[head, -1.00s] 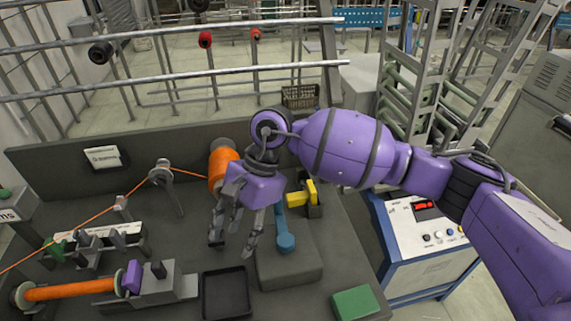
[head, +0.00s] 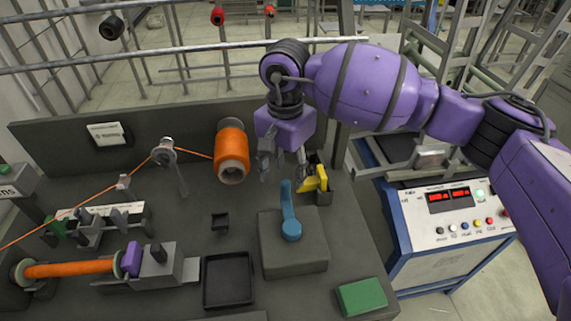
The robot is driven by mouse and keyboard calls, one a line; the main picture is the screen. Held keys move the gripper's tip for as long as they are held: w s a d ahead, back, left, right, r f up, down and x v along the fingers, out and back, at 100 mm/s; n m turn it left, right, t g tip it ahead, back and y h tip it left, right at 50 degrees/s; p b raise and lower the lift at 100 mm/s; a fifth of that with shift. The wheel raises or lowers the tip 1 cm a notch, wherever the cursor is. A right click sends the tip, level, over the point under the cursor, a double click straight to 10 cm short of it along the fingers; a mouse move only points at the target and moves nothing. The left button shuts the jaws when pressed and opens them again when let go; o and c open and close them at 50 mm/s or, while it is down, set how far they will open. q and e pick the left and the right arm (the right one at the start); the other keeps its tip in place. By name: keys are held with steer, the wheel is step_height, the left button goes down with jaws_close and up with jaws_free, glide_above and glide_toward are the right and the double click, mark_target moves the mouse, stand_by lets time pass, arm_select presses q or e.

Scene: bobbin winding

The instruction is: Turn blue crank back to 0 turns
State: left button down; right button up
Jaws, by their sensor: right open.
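The blue crank (head: 289,214) stands on a grey block (head: 307,256) on the bench. Its round hub is at the near end and its arm points away from me, with a raised blue handle at the far end. My right gripper (head: 284,178) is open and empty, pointing down just beyond the handle; whether it touches the handle I cannot tell. The control box (head: 458,222) at the right has red displays (head: 448,199) whose digits are too small to read. My left gripper is out of view.
An orange thread spool (head: 231,150) and a yellow part (head: 314,180) flank the gripper. An orange-wound bobbin (head: 75,268) sits in the winder at left. A black tray (head: 206,292) and a green block (head: 361,297) lie near the front. Metal rails run behind.

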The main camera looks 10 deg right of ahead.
mark_target(286, 182)
step_height(286, 182, down, 2)
steer(key=shift+f+b, duration=0.2)
steer(key=shift+b, duration=0.2)
steer(key=shift+f+b, duration=0.3)
steer(key=shift+f, duration=0.4)
steer(key=shift+r, duration=0.15)
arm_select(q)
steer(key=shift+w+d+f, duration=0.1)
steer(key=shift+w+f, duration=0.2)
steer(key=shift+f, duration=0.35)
arm_select(e)
steer(key=c, duration=0.5)
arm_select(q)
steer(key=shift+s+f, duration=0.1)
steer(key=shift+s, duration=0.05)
